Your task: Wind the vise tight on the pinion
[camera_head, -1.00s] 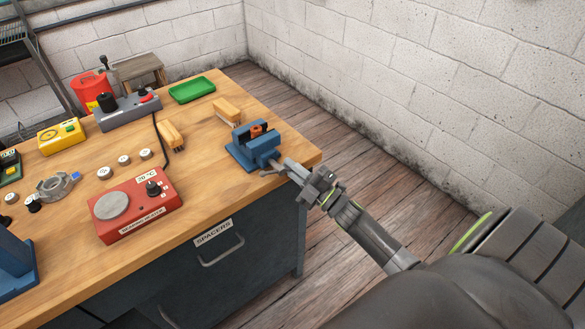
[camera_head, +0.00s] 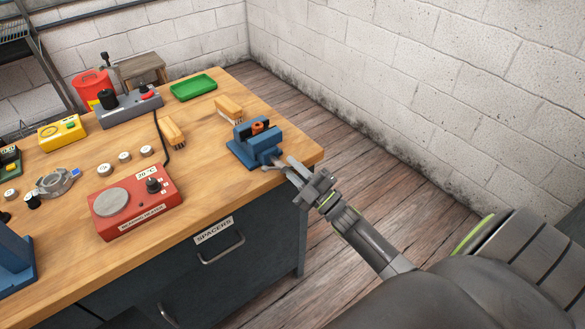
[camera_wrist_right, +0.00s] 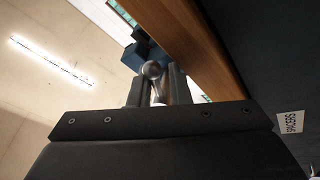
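The blue vise (camera_head: 247,155) stands at the table's right front corner. The orange-brown pinion (camera_head: 258,127) sits upright between its jaws; its lower part is hidden. My right gripper (camera_head: 284,165) is at the front of the vise, by the silver handle (camera_head: 268,167). In the right wrist view, the handle's ball end (camera_wrist_right: 152,70) lies between the two fingers of my right gripper (camera_wrist_right: 157,85). The fingers look apart, with a gap showing beside the bar. Part of the blue vise (camera_wrist_right: 135,55) shows beyond. My left gripper is not in view.
A red bearing heater (camera_head: 135,205), a grey device (camera_head: 125,108), a green tray (camera_head: 193,89) and two wooden brushes (camera_head: 229,107) (camera_head: 172,134) stand on the wooden table. The spacers drawer (camera_head: 222,250) is below the front edge. The table is clear between heater and vise.

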